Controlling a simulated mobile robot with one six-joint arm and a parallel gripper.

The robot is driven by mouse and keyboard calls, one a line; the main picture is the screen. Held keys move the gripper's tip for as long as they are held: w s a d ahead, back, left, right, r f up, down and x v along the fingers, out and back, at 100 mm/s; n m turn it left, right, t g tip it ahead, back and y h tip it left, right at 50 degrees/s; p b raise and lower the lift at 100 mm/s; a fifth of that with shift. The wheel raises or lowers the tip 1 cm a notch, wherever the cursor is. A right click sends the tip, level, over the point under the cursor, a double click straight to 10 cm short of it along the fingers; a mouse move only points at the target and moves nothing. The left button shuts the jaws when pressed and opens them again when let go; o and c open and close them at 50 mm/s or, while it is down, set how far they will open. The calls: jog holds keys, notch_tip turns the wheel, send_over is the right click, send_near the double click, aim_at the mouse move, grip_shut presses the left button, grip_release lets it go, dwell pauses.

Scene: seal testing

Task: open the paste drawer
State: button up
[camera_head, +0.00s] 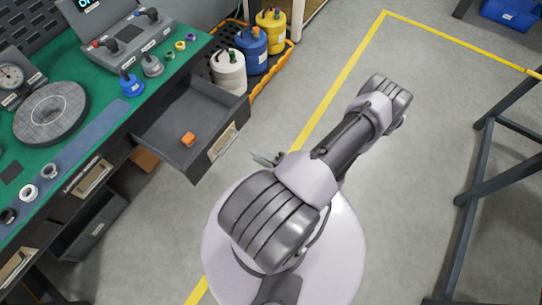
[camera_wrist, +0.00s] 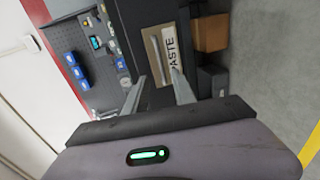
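The paste drawer (camera_head: 176,118) stands pulled out from under the green workbench in the head view, its inside exposed. An orange block (camera_head: 188,139) lies in it. Its front shows in the wrist view with a pale plate reading PASTE (camera_wrist: 168,42) and a handle (camera_wrist: 155,50). My gripper (camera_wrist: 158,88) is open in the wrist view, its two fingers apart with nothing seen between them. In the head view my gripper (camera_head: 265,159) is partly hidden by my arm, a little right of the drawer front and apparently clear of it.
White (camera_head: 229,72), blue (camera_head: 251,49) and yellow (camera_head: 271,30) containers stand in an orange-edged tray behind the drawer. A round grey disc (camera_head: 50,112) sits on the green bench (camera_head: 106,152). A dark metal frame (camera_head: 472,190) stands at right.

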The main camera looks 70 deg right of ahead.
jog(key=v, duration=0.6)
jog(key=shift+p, duration=0.35)
jog(key=shift+s, duration=0.15)
